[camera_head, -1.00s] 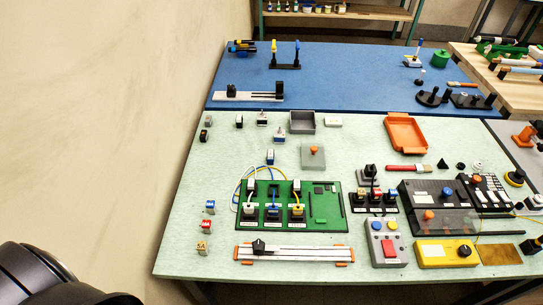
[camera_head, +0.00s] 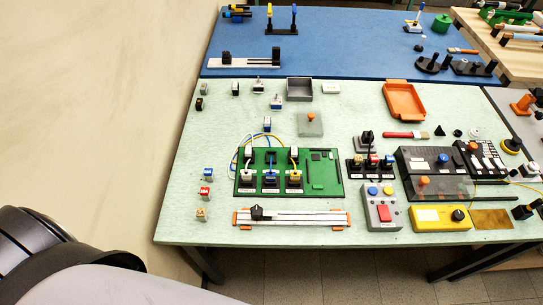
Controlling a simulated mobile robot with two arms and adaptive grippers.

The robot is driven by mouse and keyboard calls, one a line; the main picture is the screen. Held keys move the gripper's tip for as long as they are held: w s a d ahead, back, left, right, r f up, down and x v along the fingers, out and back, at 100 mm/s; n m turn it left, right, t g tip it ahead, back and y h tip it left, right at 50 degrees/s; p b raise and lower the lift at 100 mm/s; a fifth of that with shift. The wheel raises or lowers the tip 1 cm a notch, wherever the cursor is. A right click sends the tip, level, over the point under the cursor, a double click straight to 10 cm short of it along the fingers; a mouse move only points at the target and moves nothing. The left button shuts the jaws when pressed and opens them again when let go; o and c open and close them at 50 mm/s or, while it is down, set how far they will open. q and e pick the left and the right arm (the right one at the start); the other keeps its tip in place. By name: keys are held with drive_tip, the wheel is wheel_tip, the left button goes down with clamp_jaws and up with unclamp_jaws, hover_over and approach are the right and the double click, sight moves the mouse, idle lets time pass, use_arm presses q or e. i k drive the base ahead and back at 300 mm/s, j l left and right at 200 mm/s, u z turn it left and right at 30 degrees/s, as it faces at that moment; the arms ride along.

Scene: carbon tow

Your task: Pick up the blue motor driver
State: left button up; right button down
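A small white module with a blue top (camera_head: 208,174) stands on the pale green table near its left edge; its colour fits the blue motor driver, but its label is too small to read. A similar red module (camera_head: 205,193) and a tan-orange one (camera_head: 201,214) stand in a row in front of it. Part of my own arm, black and light grey, fills the lower left corner, apart from the table. Neither of my grippers shows.
A green circuit board (camera_head: 320,172) with plugged cables lies right of the modules. A slider rail (camera_head: 310,218) lies near the front edge. An orange tray (camera_head: 404,100) and a grey bin (camera_head: 299,89) stand behind. A wall runs along the left.

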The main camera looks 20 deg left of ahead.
sight(267, 121)
drive_tip(key=k+l+z, duration=0.2)
drive_tip(key=k, duration=0.25)
drive_tip(key=k+l+z, duration=0.2)
drive_tip(key=k+l, duration=0.25)
